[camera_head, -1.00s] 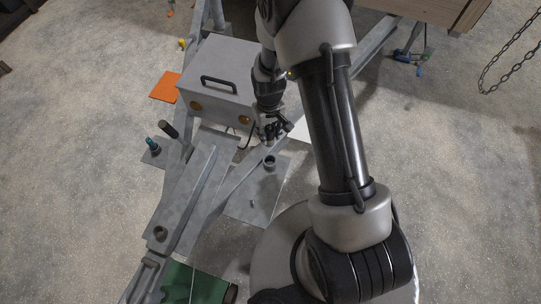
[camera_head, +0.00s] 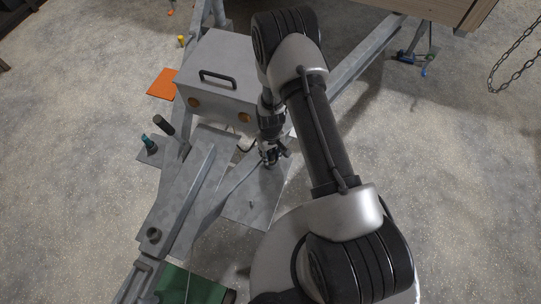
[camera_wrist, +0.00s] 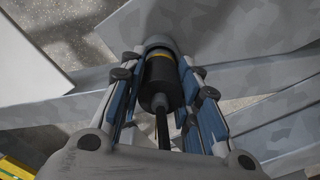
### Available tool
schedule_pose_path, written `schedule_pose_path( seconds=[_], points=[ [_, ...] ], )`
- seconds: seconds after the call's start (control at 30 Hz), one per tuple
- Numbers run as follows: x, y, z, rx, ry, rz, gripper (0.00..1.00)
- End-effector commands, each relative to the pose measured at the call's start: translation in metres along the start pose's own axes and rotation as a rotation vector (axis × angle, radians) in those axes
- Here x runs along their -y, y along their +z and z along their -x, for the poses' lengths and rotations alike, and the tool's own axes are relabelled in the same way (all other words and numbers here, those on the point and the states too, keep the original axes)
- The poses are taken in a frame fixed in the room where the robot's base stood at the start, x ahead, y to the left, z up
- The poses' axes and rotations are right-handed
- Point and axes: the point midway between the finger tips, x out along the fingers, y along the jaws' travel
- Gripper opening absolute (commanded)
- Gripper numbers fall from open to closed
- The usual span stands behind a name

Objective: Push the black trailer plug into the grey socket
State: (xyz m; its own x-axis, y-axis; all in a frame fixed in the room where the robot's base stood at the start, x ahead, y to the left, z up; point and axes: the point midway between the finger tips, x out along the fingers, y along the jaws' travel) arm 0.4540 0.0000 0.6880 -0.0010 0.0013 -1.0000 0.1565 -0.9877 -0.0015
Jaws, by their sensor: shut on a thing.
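The black trailer plug (camera_wrist: 162,88) is held between the two fingers of my gripper (camera_wrist: 160,64) in the wrist view. It has a yellow band, and its cable runs back toward my palm. The plug's far end meets the grey socket (camera_wrist: 160,41), whose rounded rim shows just beyond the fingertips. The two look in line; I cannot tell how deep the plug sits. In the head view my gripper (camera_head: 270,156) points down over the grey plate, and it hides the plug and socket there.
A grey box with a black handle (camera_head: 214,75) stands just behind my gripper. The flat grey plate (camera_head: 252,202) lies in front. Galvanised trailer beams (camera_head: 194,187) run along the left, with a black upright grip (camera_head: 164,125) and a teal-topped part (camera_head: 147,141). A chain (camera_head: 515,55) hangs at right.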

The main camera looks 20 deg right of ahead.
Motion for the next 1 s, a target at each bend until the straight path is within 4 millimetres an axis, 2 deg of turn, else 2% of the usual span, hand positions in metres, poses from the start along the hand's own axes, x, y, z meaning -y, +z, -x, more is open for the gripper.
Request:
schedule_pose_path(
  seconds=[0.07, 0.43, 0.47, 0.73, 1.0],
  points=[
    [0.0001, 0.0004, -0.0094, 0.001, 0.0, 0.0, 0.04],
    [0.0, -0.0002, -0.0127, -0.001, 0.0, 0.0, 0.04],
    [0.0, 0.0, -0.0116, 0.0, 0.0, 0.0, 0.32],
    [0.0, -0.0001, -0.0109, 0.0, 0.0, 0.0, 0.5],
    [0.0, -0.0001, -0.0108, 0.0, 0.0, 0.0, 0.5]
  ],
)
